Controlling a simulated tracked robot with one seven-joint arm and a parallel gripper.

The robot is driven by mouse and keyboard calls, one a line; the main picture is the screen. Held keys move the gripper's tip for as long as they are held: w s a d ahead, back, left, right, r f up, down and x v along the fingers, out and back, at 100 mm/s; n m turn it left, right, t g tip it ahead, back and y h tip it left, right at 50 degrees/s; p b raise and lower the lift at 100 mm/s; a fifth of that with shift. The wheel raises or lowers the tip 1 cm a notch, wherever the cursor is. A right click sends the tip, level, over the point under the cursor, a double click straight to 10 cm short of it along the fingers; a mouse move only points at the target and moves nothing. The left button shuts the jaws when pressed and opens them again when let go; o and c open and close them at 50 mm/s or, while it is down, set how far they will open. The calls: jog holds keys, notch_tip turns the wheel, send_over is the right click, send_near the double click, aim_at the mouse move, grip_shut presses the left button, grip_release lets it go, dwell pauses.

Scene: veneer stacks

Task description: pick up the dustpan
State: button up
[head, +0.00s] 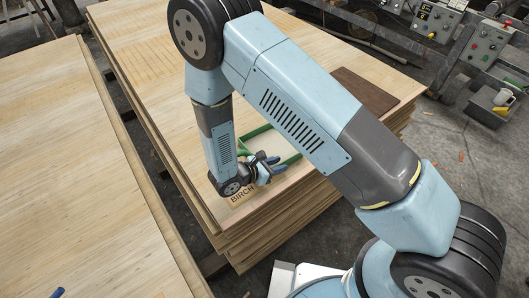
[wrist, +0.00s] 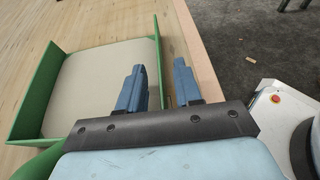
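The dustpan has green walls and a pale beige floor (wrist: 95,85). It lies on the veneer stack near its front corner, and in the head view its pale floor (head: 272,146) shows partly behind my gripper. In the wrist view one green side wall (wrist: 161,62) runs down between my two blue fingers. My gripper (wrist: 160,85) is open, with one finger over the pan's inside and the other outside the wall; a gap shows between wall and outer finger. In the head view my gripper (head: 270,166) is low at the pan's near side. A green part at the wrist view's lower left is cut off.
The dustpan's veneer stack (head: 140,50) has a BIRCH label at its corner, partly covered by my wrist. A dark brown board (head: 365,90) lies on its right side. Another stack (head: 70,170) stands at left across a narrow gap. Control boxes (head: 487,45) stand at upper right.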

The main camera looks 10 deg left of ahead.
jog(key=shift+w+d+f, duration=0.2)
jog(key=shift+w+d, duration=0.1)
jog(key=shift+c, duration=0.3)
grip_shut()
